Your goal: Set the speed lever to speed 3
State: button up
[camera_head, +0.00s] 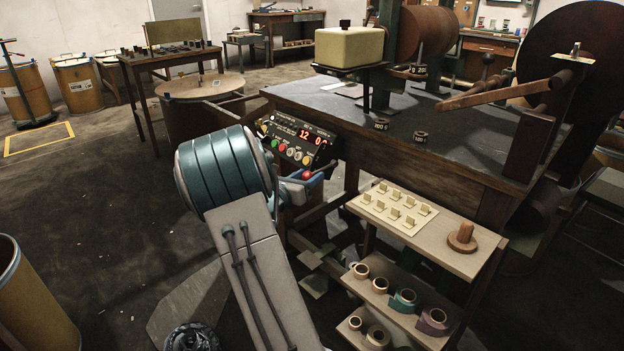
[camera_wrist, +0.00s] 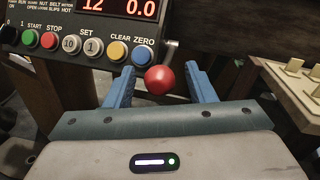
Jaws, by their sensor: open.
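The speed lever's red ball knob (camera_wrist: 160,79) shows in the wrist view just below the right end of the control box (camera_wrist: 85,28). My gripper (camera_wrist: 159,84) is open, with one blue finger to the left of the knob and one to the right. A gap shows between the knob and each finger. In the head view, the red knob (camera_head: 306,174) also shows at my gripper (camera_head: 306,184), in front of the control box (camera_head: 297,141).
The box has a red display reading 12 and 0.0 and a row of coloured buttons (camera_wrist: 90,44) just above the fingers. The workbench (camera_head: 420,165) stands behind. A wooden shelf (camera_head: 455,255) with tape rolls and cards stands to the right. Open floor lies left.

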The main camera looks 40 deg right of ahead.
jog(key=shift+x, duration=1.2)
grip_shut()
